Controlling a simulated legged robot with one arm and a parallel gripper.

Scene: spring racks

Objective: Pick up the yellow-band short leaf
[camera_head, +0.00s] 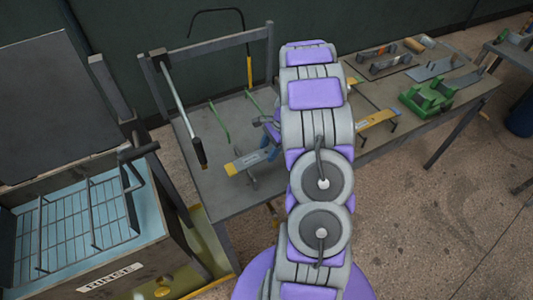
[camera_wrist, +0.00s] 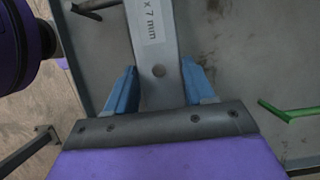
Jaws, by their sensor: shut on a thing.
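A short grey leaf (camera_head: 245,162) with a yellow band at its left end and a white label lies over the middle table in the head view. My arm hides part of that end. I cannot tell whether the leaf still touches its support.
Green hooks (camera_head: 220,122) stand on the table (camera_head: 235,205) behind the leaf. A rinse tank (camera_head: 110,278) with a wire basket stands at left. Another yellow-banded leaf (camera_head: 378,121) lies on the right bench, near a green vise-like block (camera_head: 428,97).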

